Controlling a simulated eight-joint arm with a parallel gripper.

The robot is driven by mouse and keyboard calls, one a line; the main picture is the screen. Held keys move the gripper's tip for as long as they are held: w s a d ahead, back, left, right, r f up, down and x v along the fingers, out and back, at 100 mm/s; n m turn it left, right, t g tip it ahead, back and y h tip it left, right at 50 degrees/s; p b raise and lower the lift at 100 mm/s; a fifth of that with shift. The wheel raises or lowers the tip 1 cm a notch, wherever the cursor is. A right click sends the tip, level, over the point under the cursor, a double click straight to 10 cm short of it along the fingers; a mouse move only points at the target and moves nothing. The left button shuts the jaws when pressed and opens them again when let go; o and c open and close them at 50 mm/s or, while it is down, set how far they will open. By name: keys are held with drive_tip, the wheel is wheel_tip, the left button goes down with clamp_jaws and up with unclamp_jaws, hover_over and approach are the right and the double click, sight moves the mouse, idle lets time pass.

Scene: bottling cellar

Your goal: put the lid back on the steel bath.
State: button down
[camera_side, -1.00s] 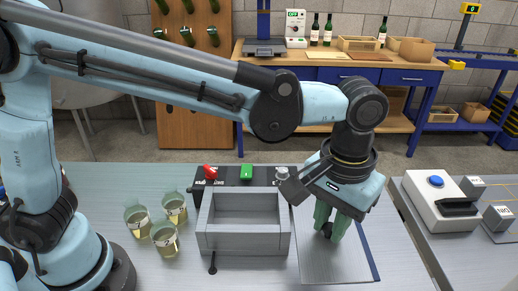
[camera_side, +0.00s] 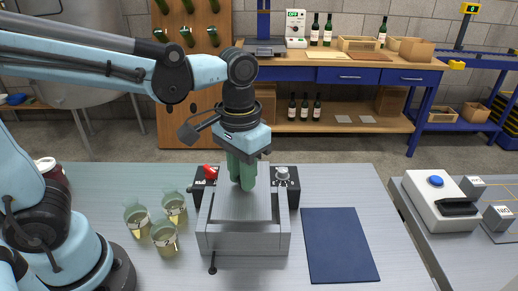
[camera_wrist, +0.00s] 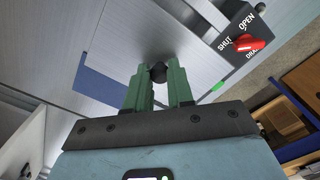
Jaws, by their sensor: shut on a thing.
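The steel bath (camera_side: 248,242) stands on the bench in the middle of the side view. The lid (camera_side: 240,207), a flat grey steel plate, is over the bath's opening, covering most of it from this angle. I cannot tell whether it touches the rim. My gripper (camera_side: 245,187) points down above the bath, its green fingers shut on the lid's black knob. In the wrist view the knob (camera_wrist: 158,72) sits between the fingertips (camera_wrist: 158,82), with the lid (camera_wrist: 125,40) spreading beyond it. The fingers hide the knob in the side view.
A blue mat (camera_side: 340,245) lies bare to the right of the bath. Several glass jars (camera_side: 163,237) stand close on its left. Behind it is a black panel with a red handle (camera_side: 209,171) and a grey knob (camera_side: 282,173). A device with a blue button (camera_side: 437,181) stands far right.

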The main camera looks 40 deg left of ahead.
drive_tip(key=shift+f, duration=2.25)
drive_tip(key=shift+f, duration=0.2)
idle(0.5)
drive_tip(key=shift+c, duration=2.2)
unclamp_jaws()
drive_tip(key=shift+r, duration=0.1)
drive_tip(key=shift+r, duration=3.45)
clamp_jaws()
